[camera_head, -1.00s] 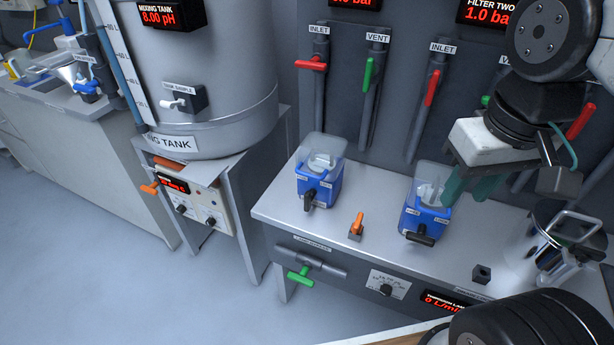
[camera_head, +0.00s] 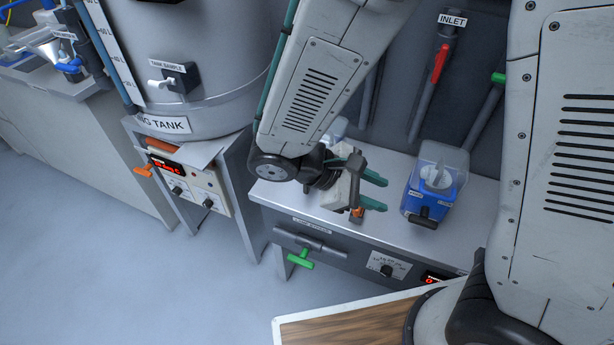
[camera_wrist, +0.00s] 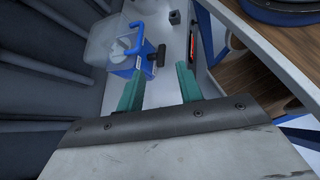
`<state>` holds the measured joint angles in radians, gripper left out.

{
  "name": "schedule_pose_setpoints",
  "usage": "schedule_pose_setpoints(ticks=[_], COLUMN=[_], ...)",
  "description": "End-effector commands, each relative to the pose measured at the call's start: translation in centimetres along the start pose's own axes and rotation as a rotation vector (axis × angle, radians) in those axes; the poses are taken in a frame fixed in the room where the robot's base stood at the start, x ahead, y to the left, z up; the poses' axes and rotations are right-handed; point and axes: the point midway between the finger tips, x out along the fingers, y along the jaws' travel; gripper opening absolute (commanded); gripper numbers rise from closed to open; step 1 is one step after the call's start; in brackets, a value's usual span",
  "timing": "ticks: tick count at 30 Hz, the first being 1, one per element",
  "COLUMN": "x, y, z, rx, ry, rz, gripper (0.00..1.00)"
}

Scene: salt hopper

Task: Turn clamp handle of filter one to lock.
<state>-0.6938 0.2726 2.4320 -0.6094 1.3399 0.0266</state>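My gripper (camera_head: 382,192) is open and empty, in the middle of the head view above the bench, pointing right. Its two green fingers are spread apart in the wrist view (camera_wrist: 160,88). The left filter unit is almost wholly hidden behind my arm; only a bit of its clear cover (camera_head: 338,127) shows, and its clamp handle is hidden. The right blue filter unit (camera_head: 416,203) has a clear cover and a black clamp handle (camera_head: 424,220) at its front. It stands ahead of my fingers, apart from them, and also shows in the wrist view (camera_wrist: 122,64) with its handle (camera_wrist: 157,57).
A green T-handle (camera_head: 300,258) sticks out below the bench front. The red inlet lever (camera_head: 440,62) is behind. Floor at lower left is clear.

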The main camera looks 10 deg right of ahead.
Motion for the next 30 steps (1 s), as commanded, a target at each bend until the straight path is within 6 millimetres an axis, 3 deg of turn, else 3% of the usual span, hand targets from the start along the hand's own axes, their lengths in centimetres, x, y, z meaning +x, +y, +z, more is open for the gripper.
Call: schedule_pose_setpoints(ticks=[11,18,24,30], x=[-1.1,-3.7,-5.5,-4.6], y=[0.7,1.0,2.0,4.6], z=[-12.0,-19.4,-21.0,-21.1], rx=[-0.427,-0.588,-0.594,-0.590], ry=[-0.283,-0.339,-0.325,-0.326], rz=[0.663,1.062,1.184,1.185], gripper=[0.36,0.36,0.36,0.36])
